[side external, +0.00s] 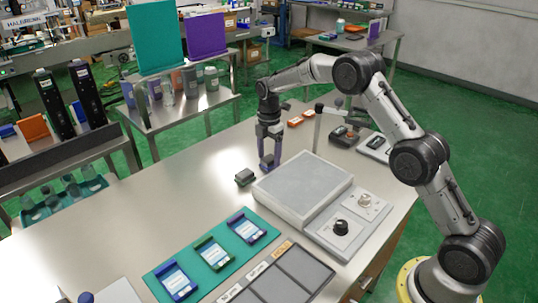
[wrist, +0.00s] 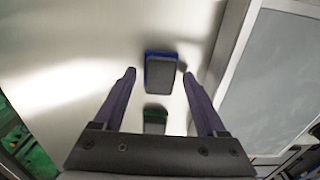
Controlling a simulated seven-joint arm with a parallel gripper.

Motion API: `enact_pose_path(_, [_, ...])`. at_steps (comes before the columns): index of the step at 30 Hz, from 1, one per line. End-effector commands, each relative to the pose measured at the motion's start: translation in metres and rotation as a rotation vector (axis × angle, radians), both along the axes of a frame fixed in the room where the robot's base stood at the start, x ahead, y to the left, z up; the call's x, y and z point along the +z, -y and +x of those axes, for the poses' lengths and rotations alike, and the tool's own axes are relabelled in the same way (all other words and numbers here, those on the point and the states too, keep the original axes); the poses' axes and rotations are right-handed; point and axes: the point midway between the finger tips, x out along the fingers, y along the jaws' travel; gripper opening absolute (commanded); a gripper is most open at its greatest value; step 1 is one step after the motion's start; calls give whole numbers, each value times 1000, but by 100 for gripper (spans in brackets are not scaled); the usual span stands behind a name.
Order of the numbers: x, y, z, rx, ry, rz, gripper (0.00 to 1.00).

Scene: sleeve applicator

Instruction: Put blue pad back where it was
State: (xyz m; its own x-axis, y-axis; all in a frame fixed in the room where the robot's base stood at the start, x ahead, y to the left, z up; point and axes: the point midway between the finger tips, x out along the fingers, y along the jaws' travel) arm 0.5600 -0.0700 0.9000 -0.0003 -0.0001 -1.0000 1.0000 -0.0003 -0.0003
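My gripper (side external: 269,165) is pointing down over the steel table, left of the grey slab. In the wrist view its two dark purple fingers (wrist: 159,73) are apart. A dark pad with a blue edge, the blue pad (wrist: 161,72), lies between the fingertips with a gap on each side. A dark pad with a green edge (wrist: 155,119) lies nearer the gripper's body in that view. In the side view a dark block (side external: 245,177) sits on the table left of my gripper; I cannot tell which pad it is.
A grey slab (side external: 303,183) stands right of my gripper, with a knob panel (side external: 347,227) beside it. A green board (side external: 190,285) with blue and green holders lies at the front, beside a grey divided tray (side external: 303,268).

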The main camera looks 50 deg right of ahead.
Motion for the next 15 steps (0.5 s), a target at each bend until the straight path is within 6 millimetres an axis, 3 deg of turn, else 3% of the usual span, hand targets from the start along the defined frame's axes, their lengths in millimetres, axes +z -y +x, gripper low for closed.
enact_pose_path(8, [4,0,0,0,2,0,74])
enact_pose_path(15, [41,0,1,0,6,-1,74])
